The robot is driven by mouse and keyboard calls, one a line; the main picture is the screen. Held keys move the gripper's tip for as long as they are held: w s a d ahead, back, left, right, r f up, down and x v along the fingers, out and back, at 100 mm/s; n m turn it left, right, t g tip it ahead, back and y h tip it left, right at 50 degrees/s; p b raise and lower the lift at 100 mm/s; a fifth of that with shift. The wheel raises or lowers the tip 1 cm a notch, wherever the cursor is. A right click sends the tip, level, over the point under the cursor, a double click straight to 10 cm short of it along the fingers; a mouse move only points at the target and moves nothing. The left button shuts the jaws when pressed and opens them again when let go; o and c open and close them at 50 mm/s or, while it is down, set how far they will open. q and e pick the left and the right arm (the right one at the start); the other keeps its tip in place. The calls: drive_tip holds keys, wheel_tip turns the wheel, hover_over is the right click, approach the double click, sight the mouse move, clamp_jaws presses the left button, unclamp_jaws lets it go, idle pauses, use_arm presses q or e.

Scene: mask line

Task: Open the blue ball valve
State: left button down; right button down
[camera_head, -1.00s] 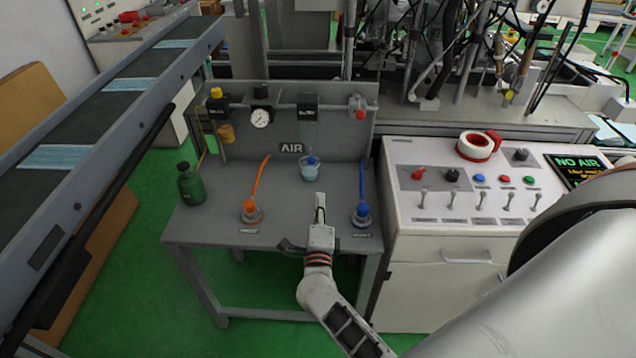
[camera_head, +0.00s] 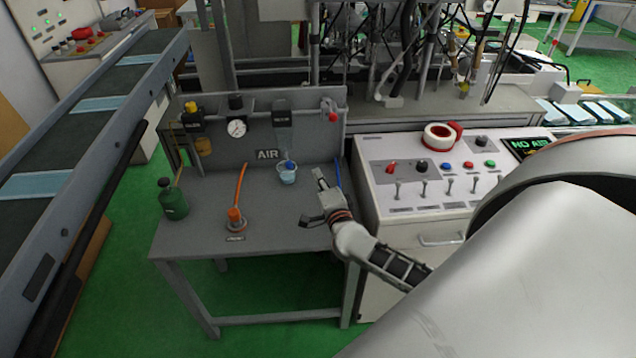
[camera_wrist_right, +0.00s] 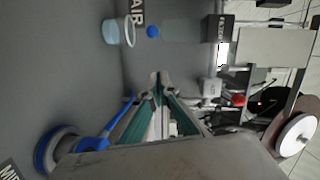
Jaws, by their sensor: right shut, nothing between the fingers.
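My right gripper (camera_head: 319,177) is shut and empty, in front of the AIR panel above the right part of the grey bench. It hides the blue fitting in the head view; only a blue hose (camera_head: 338,176) shows beside the fingers there. In the right wrist view, the blue-ringed round fitting (camera_wrist_right: 55,150) with a blue connector (camera_wrist_right: 92,144) lies left of my shut fingertips (camera_wrist_right: 158,84), apart from them. I cannot tell whether this is the blue ball valve or how it is turned. A red-handled part (camera_head: 333,117) sits at the pipe's right end. My left gripper is not in view.
A cup (camera_head: 287,176) stands under a clear bowl with a blue knob (camera_head: 289,163). An orange fitting (camera_head: 235,218) and a green bottle (camera_head: 172,200) stand left. The control console (camera_head: 405,160) is close on the right; its screen (camera_head: 527,145) reads NO AIR.

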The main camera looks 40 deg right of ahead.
sight(288, 160)
drive_tip(key=w+a+f+b, duration=0.1)
drive_tip(key=w, duration=0.6)
drive_tip(key=shift+w+a, duration=0.15)
drive_tip(key=shift+a, duration=0.1)
drive_tip(key=shift+a, duration=0.1)
drive_tip(key=a+m+h, duration=0.1)
drive_tip(key=m+g+h+p, duration=0.1)
drive_tip(key=h, duration=0.1)
drive_tip(key=shift+w+a, duration=0.25)
drive_tip(key=shift+a, duration=0.15)
drive_tip(key=shift+s, duration=0.1)
